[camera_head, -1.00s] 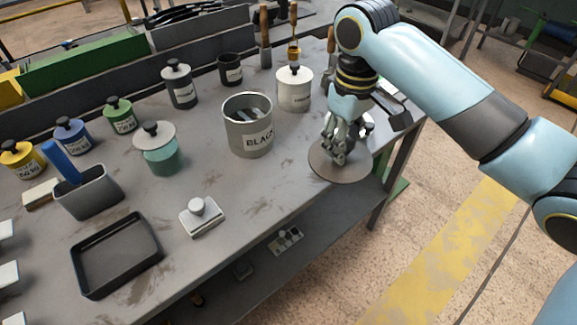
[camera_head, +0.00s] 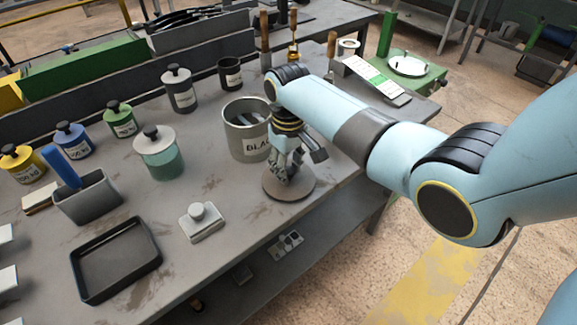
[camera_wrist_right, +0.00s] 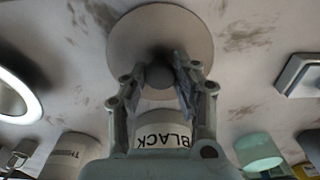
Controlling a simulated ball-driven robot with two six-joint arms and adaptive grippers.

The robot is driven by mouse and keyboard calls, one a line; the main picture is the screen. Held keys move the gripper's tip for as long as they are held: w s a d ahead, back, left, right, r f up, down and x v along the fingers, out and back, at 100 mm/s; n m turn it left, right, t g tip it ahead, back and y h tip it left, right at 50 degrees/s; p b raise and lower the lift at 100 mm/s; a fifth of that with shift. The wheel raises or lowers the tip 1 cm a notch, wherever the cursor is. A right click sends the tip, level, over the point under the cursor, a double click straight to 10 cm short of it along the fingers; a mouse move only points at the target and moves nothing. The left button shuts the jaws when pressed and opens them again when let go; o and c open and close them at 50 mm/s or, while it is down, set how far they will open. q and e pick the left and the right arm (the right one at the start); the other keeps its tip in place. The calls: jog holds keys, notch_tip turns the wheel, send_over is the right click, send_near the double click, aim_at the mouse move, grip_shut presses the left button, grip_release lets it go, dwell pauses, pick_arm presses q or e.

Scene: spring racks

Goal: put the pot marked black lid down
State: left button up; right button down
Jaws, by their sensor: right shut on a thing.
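The grey pot marked BLACK (camera_head: 240,140) stands open on the bench, with dark contents inside. Its label also shows upside down in the right wrist view (camera_wrist_right: 163,139). A round grey lid (camera_head: 270,191) is at the bench's front side, in front of and right of the pot. My right gripper (camera_head: 289,177) is shut on the lid's dark knob (camera_wrist_right: 160,77), pointing down. The lid looks flat and is low at the bench top; I cannot tell whether it touches. The lid disc also fills the top middle of the right wrist view (camera_wrist_right: 160,28). My left gripper is not in view.
A glass jar (camera_head: 164,163), a small white block with a knob (camera_head: 203,224) and a black tray (camera_head: 152,248) stand to the left. Coloured pots line the back left. My right arm hides part of the bench behind. Bare bench lies left of the lid.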

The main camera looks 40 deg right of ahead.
aim_at(289, 169)
jog(key=c, duration=1)
grip_release()
jog(key=shift+f, duration=0.1)
notch_tip(289, 169, up, 12)
jog(key=shift+r, duration=0.15)
